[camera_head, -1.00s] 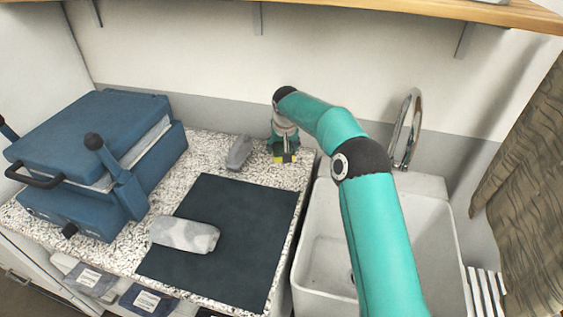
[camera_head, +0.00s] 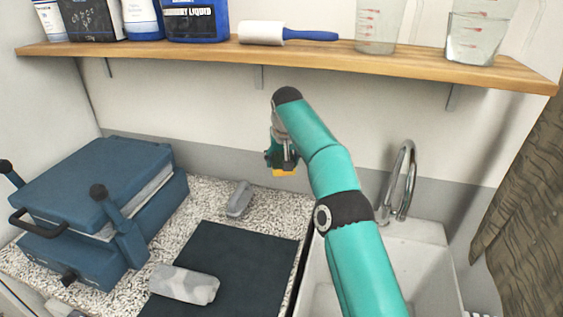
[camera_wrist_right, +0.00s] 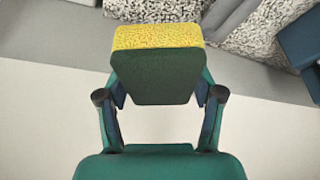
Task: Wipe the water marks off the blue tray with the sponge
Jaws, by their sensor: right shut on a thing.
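The sponge (camera_head: 284,173) is yellow with a dark green side. My right gripper (camera_head: 282,161) is shut on it and holds it in the air above the back of the counter, in front of the wall. In the right wrist view the sponge (camera_wrist_right: 156,37) sits between the two fingers of the gripper (camera_wrist_right: 158,88), yellow edge uppermost and green face towards the camera. I cannot make out a blue tray or water marks in either view. My left gripper is not in view.
A dark mat (camera_head: 245,262) lies on the speckled counter (camera_head: 205,215), with a grey patterned roll (camera_head: 184,284) and a grey brush-like thing (camera_head: 239,199) nearby. A blue press (camera_head: 95,200) stands left; a sink (camera_head: 425,255) with tap (camera_head: 402,180) right. A loaded wooden shelf (camera_head: 300,66) hangs above.

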